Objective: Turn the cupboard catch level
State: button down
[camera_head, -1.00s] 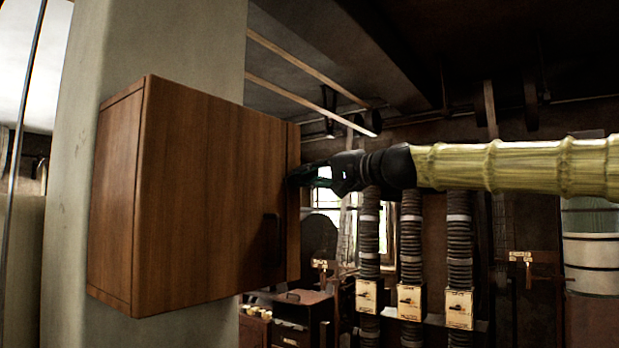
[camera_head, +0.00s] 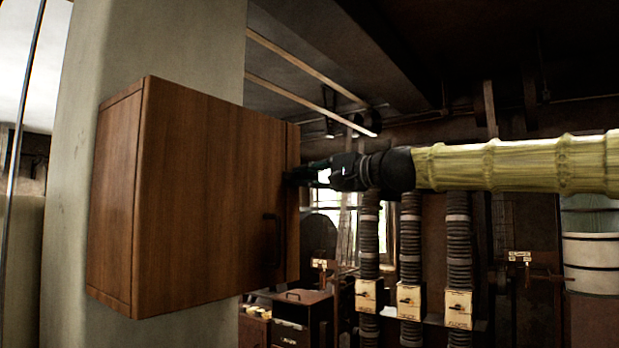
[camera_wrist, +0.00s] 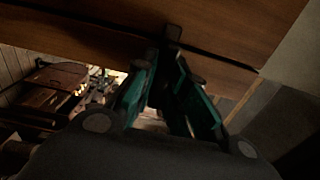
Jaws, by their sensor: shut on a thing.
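The brown wooden cupboard (camera_head: 205,200) is fixed to a pale pillar, with its door closed and a dark handle (camera_head: 272,240) low on the door's right side. My gripper (camera_head: 291,179) reaches in from the right to the narrow strip beside the door's edge. In the wrist view the teal fingers of my gripper (camera_wrist: 170,55) come together on the small dark catch (camera_wrist: 173,34), which lies at the dark gap between two wooden panels (camera_wrist: 230,25). The fingertips hide part of the catch, and its exact angle is hard to tell. In the head view the catch cannot be made out.
The pale pillar (camera_head: 75,200) stands behind and left of the cupboard. Ribbed conduits with switch boxes (camera_head: 409,300) stand in the background below my arm. A small brown cabinet (camera_head: 300,315) sits below right. The air around my arm is clear.

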jog(key=c, duration=1.5)
grip_release()
jog(key=v, duration=1.2)
